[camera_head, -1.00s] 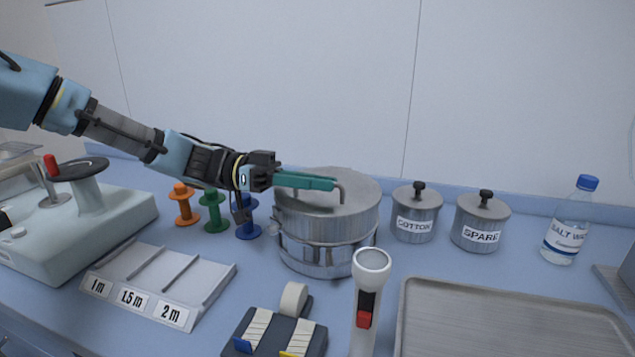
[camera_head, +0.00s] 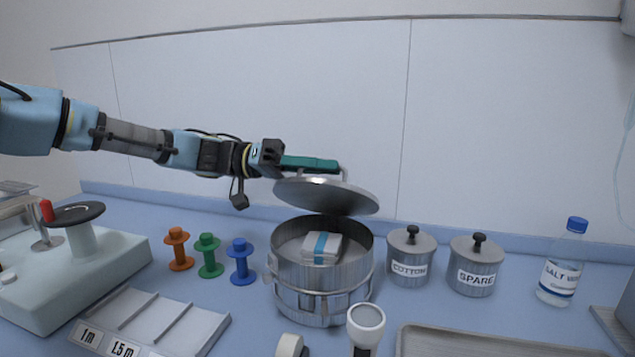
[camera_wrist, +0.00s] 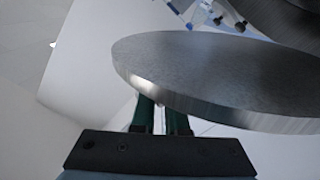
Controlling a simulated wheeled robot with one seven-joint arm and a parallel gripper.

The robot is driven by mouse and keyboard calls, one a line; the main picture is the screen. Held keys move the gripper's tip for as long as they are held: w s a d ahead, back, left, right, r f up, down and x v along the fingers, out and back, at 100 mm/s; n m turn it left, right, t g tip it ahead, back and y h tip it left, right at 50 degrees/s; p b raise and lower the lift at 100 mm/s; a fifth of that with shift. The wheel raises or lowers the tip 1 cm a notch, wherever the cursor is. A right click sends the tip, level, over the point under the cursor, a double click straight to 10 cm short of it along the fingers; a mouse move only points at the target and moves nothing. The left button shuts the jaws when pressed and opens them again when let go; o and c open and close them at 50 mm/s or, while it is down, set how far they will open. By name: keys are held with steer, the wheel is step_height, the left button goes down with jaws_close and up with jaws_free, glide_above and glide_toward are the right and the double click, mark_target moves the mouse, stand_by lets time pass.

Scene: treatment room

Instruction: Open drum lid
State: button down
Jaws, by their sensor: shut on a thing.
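The metal drum (camera_head: 322,290) stands on the blue counter in the middle of the head view. Its mouth is open to view, and a white packet with a blue band (camera_head: 320,247) lies inside. The round metal lid (camera_head: 327,196) is above the drum, tilted, with a gap at the front; whether its rear edge touches the drum I cannot tell. My gripper (camera_head: 338,167), with green fingers, is shut on the lid's handle (camera_head: 343,174). In the wrist view the lid (camera_wrist: 220,75) fills the middle, beyond the green fingers (camera_wrist: 160,115); the handle is mostly hidden there.
Two lidded pots, COTTON (camera_head: 410,257) and SPARE (camera_head: 475,266), stand right of the drum. Orange (camera_head: 178,250), green (camera_head: 208,256) and blue (camera_head: 241,262) spools stand left. A flashlight (camera_head: 365,328) and a tray (camera_head: 480,343) are in front. The wall is behind.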

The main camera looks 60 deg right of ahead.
steer(key=w+d+r+n+p, duration=0.1)
steer(key=w+d+n+p, duration=0.1)
steer(key=d+n, duration=0.3)
steer(key=w+d+n+p, duration=0.2)
steer(key=d+n, duration=0.3)
steer(key=d, duration=0.4)
steer(key=shift+w+d+r, duration=0.25)
steer(key=shift+w+r, duration=0.1)
steer(key=shift+w, duration=0.1)
steer(key=c, duration=0.9)
jaws_free()
steer(key=shift+c, duration=0.2)
steer(key=b+v, duration=0.3)
steer(key=v, duration=0.7)
steer(key=shift+w+a, duration=0.15)
steer(key=shift+w, duration=0.25)
steer(key=shift+r, duration=0.1)
